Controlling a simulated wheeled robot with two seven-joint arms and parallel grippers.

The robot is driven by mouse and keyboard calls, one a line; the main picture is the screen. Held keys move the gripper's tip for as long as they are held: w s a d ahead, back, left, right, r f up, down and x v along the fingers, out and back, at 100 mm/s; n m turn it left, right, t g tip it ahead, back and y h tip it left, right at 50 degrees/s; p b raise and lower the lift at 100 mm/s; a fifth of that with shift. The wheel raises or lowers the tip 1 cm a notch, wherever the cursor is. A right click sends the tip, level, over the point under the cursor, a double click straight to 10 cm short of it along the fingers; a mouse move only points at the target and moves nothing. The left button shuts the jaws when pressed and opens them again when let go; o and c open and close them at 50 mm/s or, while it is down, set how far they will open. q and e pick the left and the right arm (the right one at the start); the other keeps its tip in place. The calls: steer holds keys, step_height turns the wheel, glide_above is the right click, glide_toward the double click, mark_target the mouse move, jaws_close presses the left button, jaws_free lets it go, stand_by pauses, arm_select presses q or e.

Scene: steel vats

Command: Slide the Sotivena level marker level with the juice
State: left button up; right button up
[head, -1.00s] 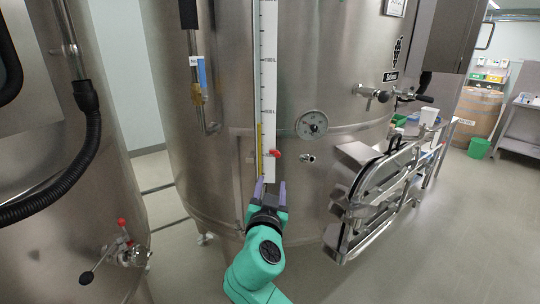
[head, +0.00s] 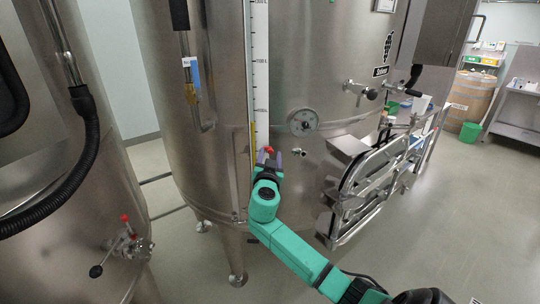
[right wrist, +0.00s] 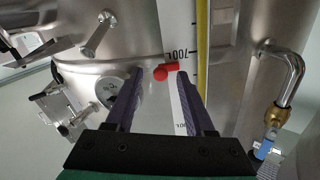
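The level marker (head: 269,149) is a small red piece on the white scale (head: 261,90) of the big steel vat (head: 210,150). A yellow juice column (head: 253,135) runs beside the scale, and its top stands higher than the marker. My right gripper (head: 268,157) is at the scale, just below the marker in the head view. In the right wrist view its open fingers (right wrist: 160,75) have their tips on either side of the red marker (right wrist: 167,72), near the 700 L mark. Contact with it cannot be told. My left gripper is out of view.
A round dial (head: 302,122) and a small tap (head: 299,152) sit right of the scale. An open hatch door (head: 375,185) sticks out further right. Another vat (head: 75,190) with a red-handled valve (head: 127,220) stands at left. Open floor lies at right.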

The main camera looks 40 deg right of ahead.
jaws_close()
stand_by(1.3)
